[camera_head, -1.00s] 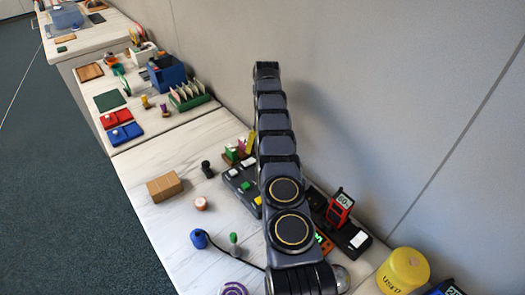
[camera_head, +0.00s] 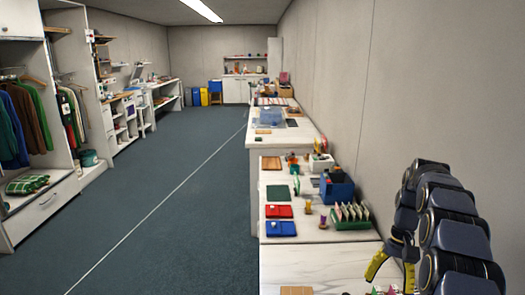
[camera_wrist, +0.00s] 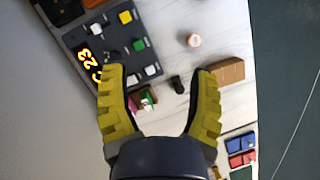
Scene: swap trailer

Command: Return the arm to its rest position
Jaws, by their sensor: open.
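My gripper (camera_head: 393,272) has yellow fingers and shows at the lower right of the head view, with my dark arm folded beside it near the wall. In the wrist view my gripper (camera_wrist: 160,76) is open, its fingers spread wide with nothing held between them. Below it on the white bench (camera_wrist: 185,15) I see a dark button panel (camera_wrist: 110,45) with a lit display, a brown block (camera_wrist: 228,71) and a small black knob-like piece (camera_wrist: 177,85). A green and white piece (camera_wrist: 147,97) lies between the fingers in the picture, apart from them.
Red (camera_head: 278,211) and blue trays (camera_head: 281,229), a blue bin (camera_head: 336,188) and a green rack of cards (camera_head: 346,216) stand on the bench along the right wall. Clothes shelving stands at the left. The floor aisle (camera_head: 180,200) between is clear.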

